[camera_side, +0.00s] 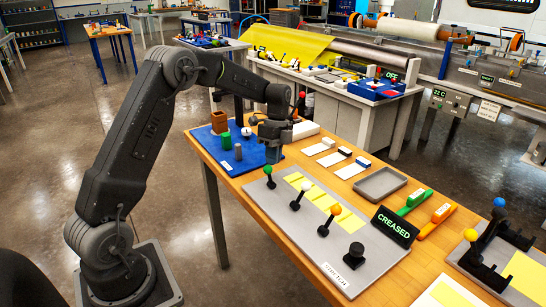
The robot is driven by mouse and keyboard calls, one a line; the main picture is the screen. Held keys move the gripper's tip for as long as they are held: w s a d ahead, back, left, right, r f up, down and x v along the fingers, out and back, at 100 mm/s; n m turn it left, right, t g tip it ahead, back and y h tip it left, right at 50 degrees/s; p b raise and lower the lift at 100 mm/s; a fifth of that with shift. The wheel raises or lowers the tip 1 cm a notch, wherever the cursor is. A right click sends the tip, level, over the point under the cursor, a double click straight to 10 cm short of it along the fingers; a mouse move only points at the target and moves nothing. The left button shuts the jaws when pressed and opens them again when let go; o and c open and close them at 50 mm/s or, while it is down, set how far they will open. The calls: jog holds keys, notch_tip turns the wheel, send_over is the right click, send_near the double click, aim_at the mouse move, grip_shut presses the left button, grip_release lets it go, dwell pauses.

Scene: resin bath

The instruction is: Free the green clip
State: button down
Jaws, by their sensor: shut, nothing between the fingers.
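A long green piece with a pale label (414,202), which looks like the green clip, lies on the wooden table behind the black display reading "CREASED" (395,227). An orange piece of the same shape (437,222) lies to its right. I cannot tell what, if anything, holds the green one. My gripper (273,157) is shut and empty. It points down over the right edge of the blue mat (256,160), well to the left of the green piece. Its fingertips are small and dark here.
A grey tray (380,183) and small blocks on white cards lie behind. Another lever unit (486,250) stands right.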

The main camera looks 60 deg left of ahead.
jog(key=shift+s, duration=0.1)
dwell(0.3)
jog(key=shift+s+r+t, duration=0.1)
jog(key=shift+s+t, duration=0.35)
jog(key=shift+t, duration=0.15)
jog(key=shift+s+t, duration=0.75)
jog(key=shift+t, duration=0.25)
jog(key=shift+s, duration=0.6)
jog(key=shift+w, duration=0.1)
